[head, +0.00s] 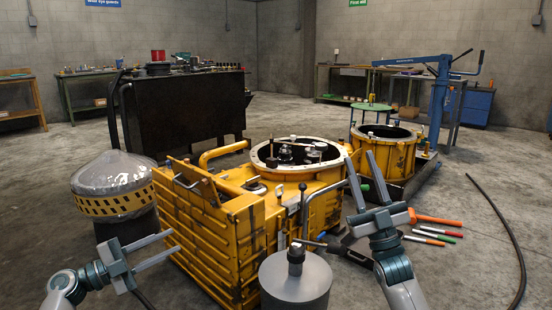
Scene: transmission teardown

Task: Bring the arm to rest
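My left gripper (152,249) is low at the left of the head view. Its two fingers stand apart with nothing between them, in front of the yellow transmission housing (222,231). My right gripper (365,180) is right of the housing's round opening, fingers pointing up. Its fingers are apart and nothing shows between them. The housing has a round flanged opening on top with metal parts inside. I cannot tell whether either gripper touches anything.
A plastic-wrapped drum (112,184) stands at left, a grey cylinder (296,282) at front. A yellow ring housing (386,150), blue hoist (440,95) and black bench (187,112) stand behind. Coloured-handled tools (436,233) and a black hose (503,219) lie at right. Open floor surrounds them.

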